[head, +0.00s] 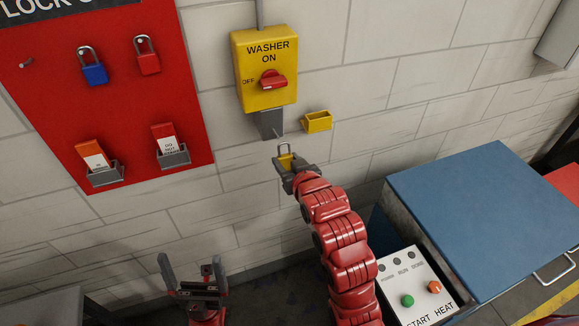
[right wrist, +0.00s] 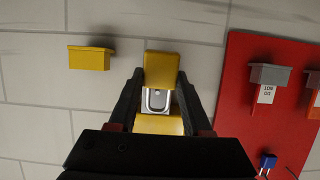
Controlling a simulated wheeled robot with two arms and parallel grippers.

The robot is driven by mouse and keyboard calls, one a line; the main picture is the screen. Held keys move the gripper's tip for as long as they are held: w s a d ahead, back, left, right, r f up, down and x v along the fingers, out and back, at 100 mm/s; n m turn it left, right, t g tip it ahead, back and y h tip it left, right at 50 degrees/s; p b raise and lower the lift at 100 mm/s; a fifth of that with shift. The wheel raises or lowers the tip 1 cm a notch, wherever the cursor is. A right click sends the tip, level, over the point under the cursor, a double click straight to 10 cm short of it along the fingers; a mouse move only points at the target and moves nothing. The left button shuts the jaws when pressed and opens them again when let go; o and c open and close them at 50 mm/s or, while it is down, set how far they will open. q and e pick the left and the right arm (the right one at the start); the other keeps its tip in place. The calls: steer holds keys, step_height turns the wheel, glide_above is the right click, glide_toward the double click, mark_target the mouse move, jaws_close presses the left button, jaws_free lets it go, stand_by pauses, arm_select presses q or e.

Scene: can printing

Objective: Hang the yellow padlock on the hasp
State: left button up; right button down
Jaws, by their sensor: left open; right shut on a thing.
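The yellow padlock (head: 285,162) is between the fingers of my right gripper (head: 288,170), body low and silver shackle up. In the right wrist view, the padlock (right wrist: 158,70) sits between the two dark fingertips of that gripper (right wrist: 159,82). Its shackle overlaps the grey hasp plate (right wrist: 158,92) behind it. In the head view, the hasp (head: 269,123) hangs under the yellow washer switch box (head: 264,72). The padlock appears just below and right of it; whether they touch cannot be told. My left gripper (head: 192,285) is open and empty at lower left, away from the wall.
A small yellow holder (head: 317,121) is on the wall right of the hasp. A red board (head: 110,120) with blue (head: 94,73) and red (head: 148,63) padlocks and tag holders is at left. A blue-topped machine (head: 480,205) with a control panel (head: 415,290) stands at right.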

steer(key=shift+r+b+x, duration=0.15)
steer(key=shift+b+x, duration=0.1)
steer(key=shift+x, duration=0.85)
steer(key=shift+r+b+x, duration=0.2)
steer(key=shift+x, duration=0.85)
steer(key=shift+r+b+x, duration=0.15)
steer(key=shift+b+x, duration=0.1)
steer(key=shift+x, duration=0.85)
steer(key=shift+w+a, duration=0.1)
steer(key=shift+w, duration=0.05)
steer(key=shift+c, duration=1.3)
jaws_free()
